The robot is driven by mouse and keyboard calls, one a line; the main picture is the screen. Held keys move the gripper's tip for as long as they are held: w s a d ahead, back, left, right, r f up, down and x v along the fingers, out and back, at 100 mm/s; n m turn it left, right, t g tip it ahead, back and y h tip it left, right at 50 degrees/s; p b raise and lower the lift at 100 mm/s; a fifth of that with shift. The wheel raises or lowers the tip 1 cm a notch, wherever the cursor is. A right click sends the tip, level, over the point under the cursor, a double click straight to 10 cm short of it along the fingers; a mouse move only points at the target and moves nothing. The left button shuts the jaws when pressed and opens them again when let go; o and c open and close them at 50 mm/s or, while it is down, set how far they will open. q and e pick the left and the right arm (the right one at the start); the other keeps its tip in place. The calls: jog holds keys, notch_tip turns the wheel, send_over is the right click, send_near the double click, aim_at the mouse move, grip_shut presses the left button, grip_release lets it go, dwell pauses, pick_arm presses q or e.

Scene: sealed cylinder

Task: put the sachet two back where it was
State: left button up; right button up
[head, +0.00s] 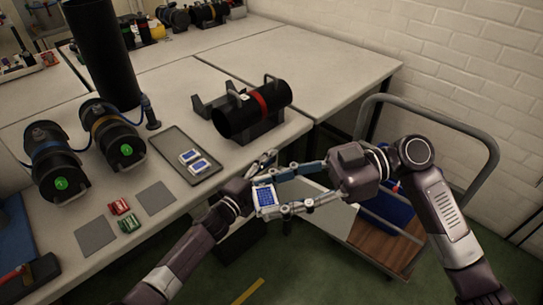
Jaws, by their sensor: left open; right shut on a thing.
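A blue-and-white sachet (266,197) is at the fingertips of my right gripper (276,193), which is shut on it. The gripper holds it in front of the table's front edge. My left gripper (263,163) is open, just above and left of that sachet, near the table edge. I cannot tell if it touches the sachet. Two similar blue-and-white sachets, one (190,156) behind the other (199,166), lie in a dark shallow tray (168,141) on the table. The tray's back part is bare. Labels are too small to read.
A red block (119,207) and green block (128,224) lie between grey mats (155,197) (96,235). Black cylinders (113,132) (52,160) stand left. A red-banded cylinder (255,108) rests on a cradle right of the tray. A cart (481,147) stands right.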

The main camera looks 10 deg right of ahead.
pick_arm(q)
jog(key=s+d+r+m+g+h, duration=0.35)
jog(key=d+r+m, duration=0.3)
jog(key=r, duration=0.45)
jog(key=s+d+r+m+g+h, duration=0.2)
jog(key=d+r+m+g+h, duration=0.15)
jog(key=d+r+m, duration=0.55)
jog(key=s+d+r+m+g+y, duration=0.1)
jog(key=s+r+m+g+y, duration=0.1)
jog(key=s+r+m+g, duration=1.05)
jog(key=s+r+m+y, duration=0.2)
jog(key=s+m+y, duration=0.2)
jog(key=s+m, duration=0.55)
jog(key=m+t+y, duration=1)
jog(key=t+y, duration=0.1)
jog(key=y, duration=0.3)
send_near(266, 191)
jog(key=s+v, duration=0.1)
jog(key=v, duration=0.2)
jog(key=x, duration=1.2)
jog(key=shift+w+r, duration=0.2)
jog(key=shift+w, duration=0.2)
